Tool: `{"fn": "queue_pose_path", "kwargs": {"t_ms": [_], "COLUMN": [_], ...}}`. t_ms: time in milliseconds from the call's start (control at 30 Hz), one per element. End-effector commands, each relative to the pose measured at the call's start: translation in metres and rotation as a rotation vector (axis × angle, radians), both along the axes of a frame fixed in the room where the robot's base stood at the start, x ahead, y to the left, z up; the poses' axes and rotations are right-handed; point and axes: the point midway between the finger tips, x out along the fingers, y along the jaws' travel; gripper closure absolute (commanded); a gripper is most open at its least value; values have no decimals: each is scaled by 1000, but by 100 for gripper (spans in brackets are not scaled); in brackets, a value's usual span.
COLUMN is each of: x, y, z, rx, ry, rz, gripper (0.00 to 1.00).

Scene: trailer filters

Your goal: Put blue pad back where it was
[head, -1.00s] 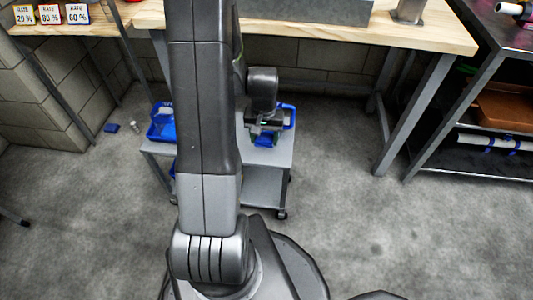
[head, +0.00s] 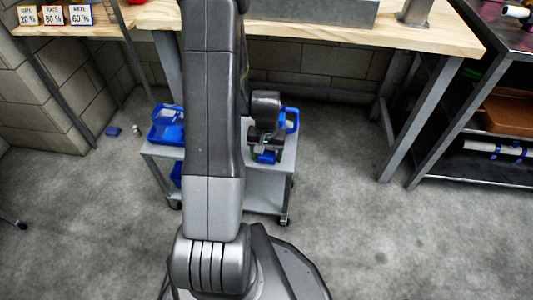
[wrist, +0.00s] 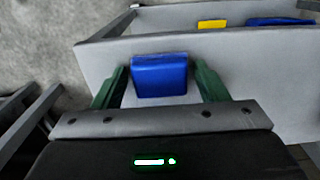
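The blue pad (wrist: 160,75) sits between the two green fingers of my gripper (wrist: 161,72) in the wrist view. The fingertips lie close against its left and right sides. In the head view the pad (head: 267,157) shows below my gripper, over the right part of the grey cart's top (head: 245,200). The cart top (wrist: 100,65) is behind and under the pad in the wrist view. I cannot tell whether the pad touches it. My arm hides the middle of the cart in the head view.
A blue bin (head: 167,124) stands on the cart's left end, and another blue container (head: 291,119) is behind my gripper. A wooden workbench (head: 330,22) overhangs behind. A small blue object (head: 113,132) lies on the floor at left. Floor right of the cart is clear.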

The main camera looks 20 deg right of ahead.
Motion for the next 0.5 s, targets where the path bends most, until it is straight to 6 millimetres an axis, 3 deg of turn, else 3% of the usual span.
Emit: {"fn": "queue_pose_path", "kwargs": {"t_ms": [333,500], "x": [0,1], "y": [0,0], "z": [1,21], "rx": [1,-2], "ry": [1,-3], "rz": [0,0], "gripper": [25,25]}}
